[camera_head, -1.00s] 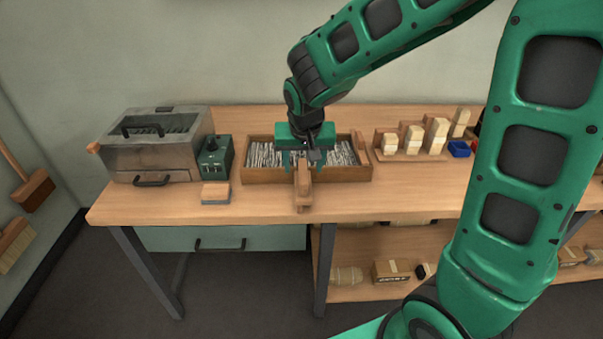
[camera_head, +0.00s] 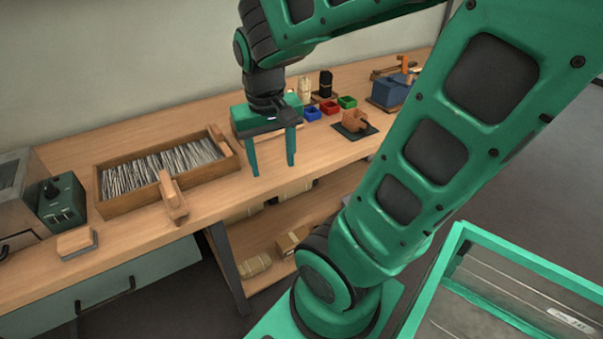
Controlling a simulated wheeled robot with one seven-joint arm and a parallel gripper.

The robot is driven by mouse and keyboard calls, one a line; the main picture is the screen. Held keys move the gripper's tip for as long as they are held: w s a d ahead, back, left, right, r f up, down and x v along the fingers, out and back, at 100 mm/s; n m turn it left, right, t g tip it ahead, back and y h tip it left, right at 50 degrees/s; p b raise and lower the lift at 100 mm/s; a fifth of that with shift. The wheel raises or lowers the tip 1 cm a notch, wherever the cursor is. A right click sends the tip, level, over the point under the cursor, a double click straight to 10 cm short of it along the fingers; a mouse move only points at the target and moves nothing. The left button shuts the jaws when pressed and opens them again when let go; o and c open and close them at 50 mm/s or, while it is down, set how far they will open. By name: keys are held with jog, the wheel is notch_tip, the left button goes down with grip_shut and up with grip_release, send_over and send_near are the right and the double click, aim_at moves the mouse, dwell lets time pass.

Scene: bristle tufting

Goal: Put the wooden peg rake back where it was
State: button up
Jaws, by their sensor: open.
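A wooden tool that looks like the peg rake (camera_head: 173,197) lies at the front of the wooden tray (camera_head: 208,178). Its far end reaches over the tray's front wall and its near end is by the table's front edge. The tray is full of pale grey strips or bristles. My gripper (camera_head: 273,168) is to the right of the tray, apart from the rake, fingers pointing down. It is open with nothing between the fingers.
A green box with knobs (camera_head: 63,200) and a small block (camera_head: 77,241) are left of the tray. Blue (camera_head: 312,113), red (camera_head: 329,107) and green bins (camera_head: 347,102) and a wooden piece on a dark mat (camera_head: 354,121) are to the right. My gripper hides the block stand.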

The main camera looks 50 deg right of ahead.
jog(key=s+d+y, duration=0.1)
jog(key=s, duration=0.8)
jog(key=shift+f+m+g, duration=0.15)
jog(key=shift+m+g, duration=0.15)
jog(key=shift+g, duration=0.1)
jog(key=shift+w+d, duration=0.1)
jog(key=shift+w+f, duration=0.25)
jog(key=shift+w, duration=0.25)
